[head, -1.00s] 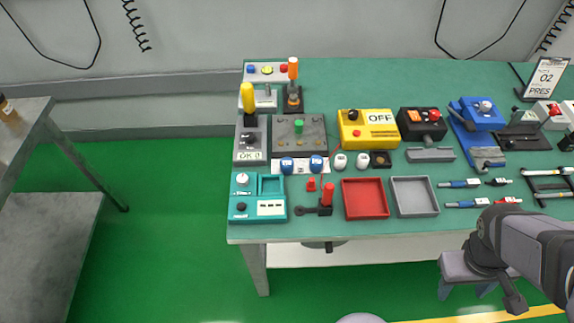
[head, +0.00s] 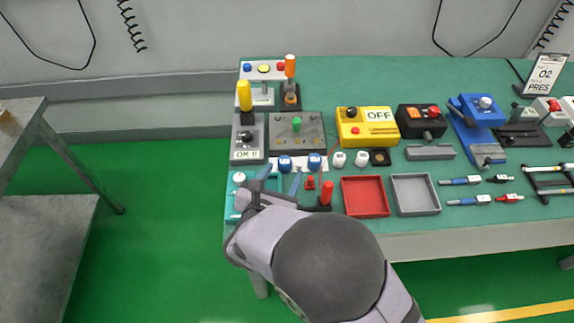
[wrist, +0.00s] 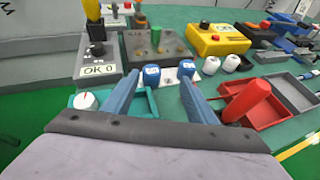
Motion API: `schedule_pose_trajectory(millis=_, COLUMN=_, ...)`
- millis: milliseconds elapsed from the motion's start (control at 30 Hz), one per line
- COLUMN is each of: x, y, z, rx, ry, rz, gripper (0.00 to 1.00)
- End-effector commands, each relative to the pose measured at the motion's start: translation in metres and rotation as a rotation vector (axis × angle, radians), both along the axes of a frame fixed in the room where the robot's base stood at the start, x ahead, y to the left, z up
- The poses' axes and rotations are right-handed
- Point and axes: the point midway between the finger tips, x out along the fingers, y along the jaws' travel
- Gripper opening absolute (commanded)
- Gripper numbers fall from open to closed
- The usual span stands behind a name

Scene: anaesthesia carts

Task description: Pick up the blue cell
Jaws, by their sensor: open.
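Two blue cells with white markings stand side by side on a white strip: the left blue cell (head: 284,163) and the right blue cell (head: 315,162). In the wrist view the left blue cell (wrist: 151,75) shows between my fingertips, and the right blue cell (wrist: 187,70) is just beyond the right fingertip. My gripper (head: 280,176) is open and empty, its two blue fingers pointing toward the cells from the near side. In the wrist view my gripper (wrist: 160,80) appears short of the left cell; I cannot tell the exact gap.
Two white cells (head: 339,159) stand to the right. A red-handled lever (head: 326,194) stands close to the right finger, beside a red tray (head: 366,197) and a grey tray (head: 415,195). A knobbed panel (head: 297,135) is behind.

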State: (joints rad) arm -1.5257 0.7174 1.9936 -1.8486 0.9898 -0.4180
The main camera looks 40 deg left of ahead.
Motion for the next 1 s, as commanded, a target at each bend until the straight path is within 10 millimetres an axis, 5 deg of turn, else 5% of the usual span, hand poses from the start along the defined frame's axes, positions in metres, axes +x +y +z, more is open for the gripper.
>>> schedule_pose_trajectory(millis=200, x=-0.018, y=0.007, z=-0.012, rx=-0.021, ry=-0.038, rz=0.057, gripper=0.52)
schedule_pose_trajectory(millis=600, x=-0.005, y=0.013, z=-0.016, rx=-0.019, ry=-0.035, rz=0.053, gripper=0.52)
schedule_pose_trajectory(millis=1000, x=0.034, y=0.032, z=-0.033, rx=-0.021, ry=-0.035, rz=0.050, gripper=0.52)
